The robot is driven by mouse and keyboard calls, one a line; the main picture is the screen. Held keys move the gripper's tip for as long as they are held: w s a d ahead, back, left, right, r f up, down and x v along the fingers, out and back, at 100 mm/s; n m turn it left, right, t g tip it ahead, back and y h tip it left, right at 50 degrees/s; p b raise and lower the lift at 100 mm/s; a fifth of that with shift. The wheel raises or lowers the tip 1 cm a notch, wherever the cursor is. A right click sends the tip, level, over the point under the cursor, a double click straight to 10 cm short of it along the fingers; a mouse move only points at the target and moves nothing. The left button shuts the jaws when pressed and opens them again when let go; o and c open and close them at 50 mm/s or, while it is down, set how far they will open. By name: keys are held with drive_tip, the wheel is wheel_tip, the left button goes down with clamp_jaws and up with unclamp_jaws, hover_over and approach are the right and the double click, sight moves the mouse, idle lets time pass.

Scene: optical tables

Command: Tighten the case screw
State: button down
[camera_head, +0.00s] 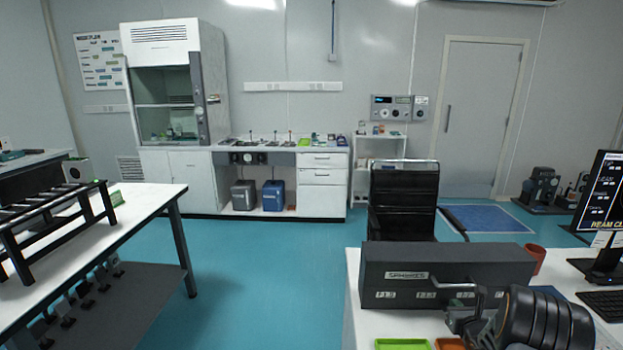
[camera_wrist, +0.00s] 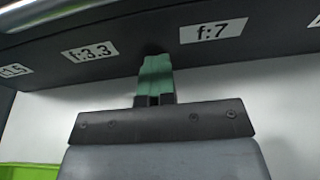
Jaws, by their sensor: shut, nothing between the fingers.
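A dark grey case (camera_head: 400,265) with a nameplate stands on the white desk at the lower right of the head view. Its front (camera_wrist: 140,40) fills the top of the wrist view, with labels "f:3.3" and "f:7". My gripper (camera_wrist: 155,62) is shut and empty. Its green fingertips overlap the case front between these two labels. I cannot tell whether they touch it. In the head view my wrist stands in front of the case's right half. I cannot make out the case screw; the fingertips may cover it.
A green tray (camera_head: 402,344) and an orange tray (camera_head: 450,344) lie in front of the case. A red mug (camera_head: 537,258) stands beside its right end, near a monitor (camera_head: 603,205) and keyboard (camera_head: 602,303). A black chair (camera_head: 403,205) is behind the desk.

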drive_tip(key=shift+w+a+r+b, duration=0.15)
drive_tip(key=shift+a+b, duration=0.4)
drive_tip(key=shift+b, duration=0.45)
drive_tip(key=shift+w+a+r+b, duration=0.15)
drive_tip(key=shift+a+b, duration=0.35)
drive_tip(key=shift+b, duration=0.45)
drive_tip(key=shift+a+f+b, duration=0.2)
drive_tip(key=shift+a+b, duration=0.05)
drive_tip(key=shift+b, duration=0.25)
drive_tip(key=shift+r, duration=0.35)
drive_tip(key=shift+s, duration=0.1)
drive_tip(key=shift+s+a+f+b, duration=0.15)
drive_tip(key=shift+s+a+b, duration=0.1)
drive_tip(key=shift+b, duration=0.05)
drive_tip(key=shift+s+d+b, duration=0.2)
drive_tip(key=shift+s+b, duration=0.2)
drive_tip(key=shift+s, duration=2.2)
